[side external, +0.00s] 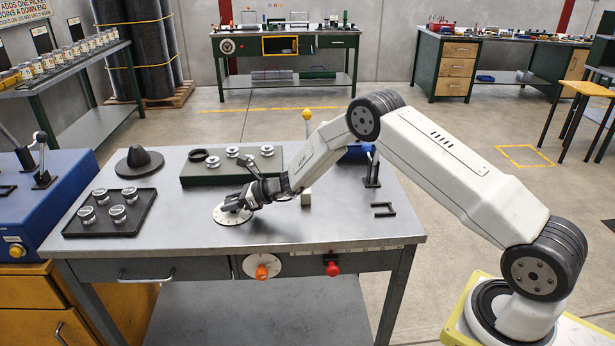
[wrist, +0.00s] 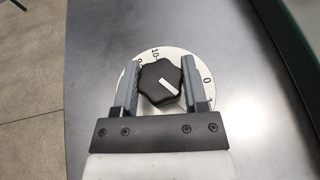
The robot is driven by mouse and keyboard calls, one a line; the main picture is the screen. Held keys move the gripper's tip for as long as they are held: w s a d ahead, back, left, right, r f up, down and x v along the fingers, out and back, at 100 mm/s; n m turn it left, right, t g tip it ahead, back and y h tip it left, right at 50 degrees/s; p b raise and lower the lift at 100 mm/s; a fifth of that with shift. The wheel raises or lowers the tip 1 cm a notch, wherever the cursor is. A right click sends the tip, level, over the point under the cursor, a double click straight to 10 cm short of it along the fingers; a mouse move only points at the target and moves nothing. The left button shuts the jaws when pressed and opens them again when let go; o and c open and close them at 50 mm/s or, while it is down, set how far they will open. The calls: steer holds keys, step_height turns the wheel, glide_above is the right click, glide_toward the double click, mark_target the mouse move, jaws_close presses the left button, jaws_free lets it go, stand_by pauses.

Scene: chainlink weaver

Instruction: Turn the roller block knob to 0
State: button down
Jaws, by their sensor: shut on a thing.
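The black lobed knob (wrist: 160,85) sits on a round white dial (wrist: 125,75) in the wrist view. My gripper (wrist: 160,80) is shut on the knob, one finger on each side. In the side view my gripper (side external: 236,203) is low over the white dial (side external: 232,217) on the metal table, hiding most of the knob.
A green block (side external: 200,172) with several metal rollers stands behind my gripper. An orange knob (side external: 262,272) and a red button (side external: 332,268) are on the table front. A black bracket (side external: 383,210) lies right.

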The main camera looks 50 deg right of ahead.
steer(key=shift+n+g+y, duration=0.3)
steer(key=shift+n+y, duration=0.2)
steer(key=shift+y, duration=0.1)
steer(key=shift+n+g+y, duration=1)
steer(key=shift+n+g, duration=0.1)
steer(key=shift+n, duration=0.2)
steer(key=shift+n+g+y, duration=0.4)
steer(key=shift+n+g, duration=0.4)
steer(key=shift+g, duration=0.1)
steer(key=shift+n+g+y, duration=0.7)
steer(key=shift+n+g, duration=0.6)
steer(key=shift+c, duration=0.6)
jaws_free()
steer(key=shift+v, duration=3.9)
